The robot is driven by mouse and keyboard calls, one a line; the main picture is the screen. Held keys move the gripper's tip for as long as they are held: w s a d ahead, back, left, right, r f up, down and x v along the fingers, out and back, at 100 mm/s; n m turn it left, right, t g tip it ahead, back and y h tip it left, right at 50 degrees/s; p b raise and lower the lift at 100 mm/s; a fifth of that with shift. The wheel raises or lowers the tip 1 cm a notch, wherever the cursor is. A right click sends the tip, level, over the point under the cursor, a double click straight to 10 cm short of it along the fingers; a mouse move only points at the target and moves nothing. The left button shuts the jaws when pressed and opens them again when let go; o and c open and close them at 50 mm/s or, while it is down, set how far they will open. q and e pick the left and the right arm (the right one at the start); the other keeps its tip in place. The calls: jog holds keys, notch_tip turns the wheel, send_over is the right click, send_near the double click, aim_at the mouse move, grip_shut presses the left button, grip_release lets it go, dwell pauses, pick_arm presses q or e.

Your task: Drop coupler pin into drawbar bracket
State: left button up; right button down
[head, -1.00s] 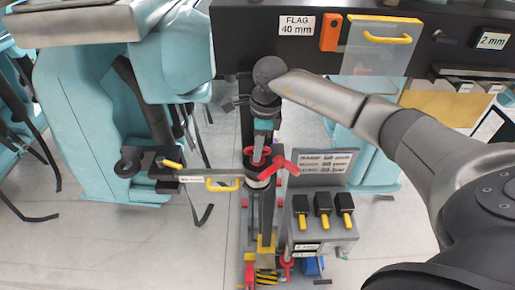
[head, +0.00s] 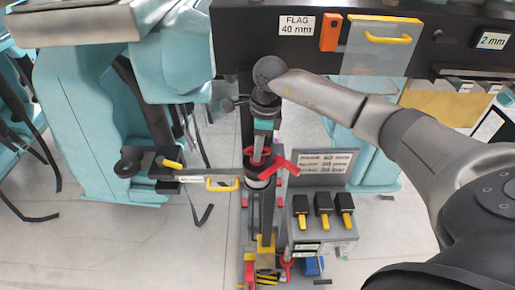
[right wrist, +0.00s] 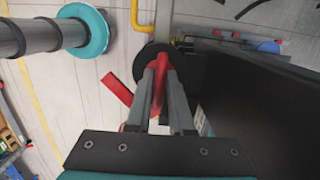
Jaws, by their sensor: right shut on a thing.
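My right gripper (head: 259,150) is shut on a red part, which I take to be the coupler pin's handle (right wrist: 161,72). In the right wrist view the red part stands between the two fingertips (right wrist: 162,92), above a dark round disc. In the head view the gripper points down at a dark, white-banded round piece (head: 257,172) on the central track. I cannot tell whether this piece is the pin's collar or the drawbar bracket. The pin's lower end is hidden, so I cannot tell whether it is in a hole. My left gripper is not in view.
A red lever (head: 291,164) stands close right of the gripper. A plate with a yellow handle (head: 222,184) reaches in from the left. A black beam (head: 270,50) crosses behind. Teal train cars stand on the left.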

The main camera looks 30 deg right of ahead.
jog(key=shift+r+p, duration=3.25)
jog(key=shift+r, duration=3.05)
jog(key=shift+f, duration=0.15)
jog(key=shift+f+b, duration=4.95)
jog(key=shift+f, duration=1)
jog(key=c, duration=0.7)
grip_release()
